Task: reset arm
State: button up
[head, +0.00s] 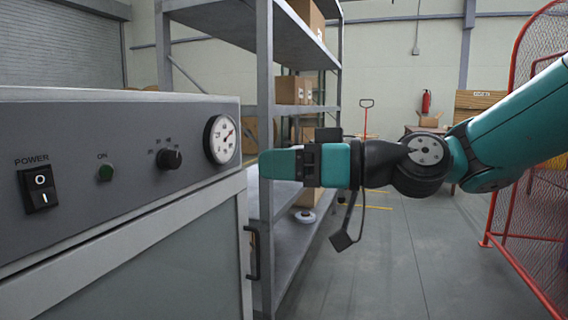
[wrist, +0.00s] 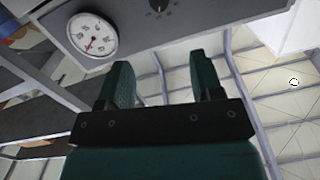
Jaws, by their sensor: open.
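My arm reaches in from the right of the head view, and my gripper (head: 275,164) points left towards the grey control cabinet. In the wrist view my gripper (wrist: 160,78) shows two green fingers spread apart with nothing between them. The gauge (wrist: 92,36) and the knob (wrist: 158,4) also show in the wrist view. The fingertips appear apart from the panel.
A grey metal shelf (head: 265,110) with cardboard boxes (head: 292,90) stands behind my gripper. A red mesh fence (head: 515,200) is at the right. The cabinet has a black door handle (head: 254,252). The grey floor (head: 420,265) in the middle is clear.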

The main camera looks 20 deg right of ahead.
jog(key=s+a+f+g+h, duration=0.45)
jog(key=s+f+g, duration=0.25)
jog(key=s+f, duration=0.4)
jog(key=s+d+f+m+g+h, duration=0.2)
jog(key=s+d+f+g+h, duration=0.1)
jog(key=s+d+f+h, duration=0.3)
notch_tip(320, 180, up, 25)
jog(key=s+p, duration=0.1)
jog(key=p, duration=2.5)
jog(key=shift+a+r, duration=0.2)
jog(key=shift+a, duration=0.15)
